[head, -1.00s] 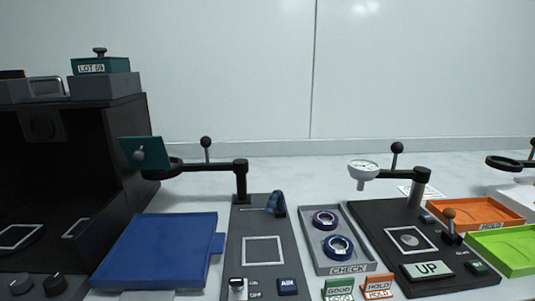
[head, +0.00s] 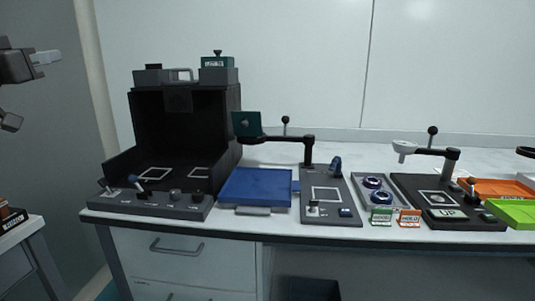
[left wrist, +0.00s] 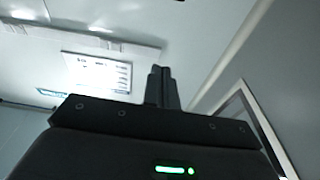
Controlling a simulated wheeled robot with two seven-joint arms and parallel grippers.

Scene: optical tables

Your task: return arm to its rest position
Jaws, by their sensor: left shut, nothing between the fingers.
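My left gripper (head: 46,57) is at the far left of the head view, raised well above the tables and apart from everything. In the left wrist view its fingers (left wrist: 162,86) are together with nothing between them, pointing toward a ceiling light. My right gripper is in neither view now. No object of the task is held.
The white bench (head: 275,231) carries a black open-fronted box (head: 190,125), a blue tray (head: 256,188), a dark panel with a swing arm (head: 331,211), a tray with two rings (head: 374,206) and a gauge station (head: 421,182). A smaller table (head: 22,228) stands lower left. Space around my left gripper is clear.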

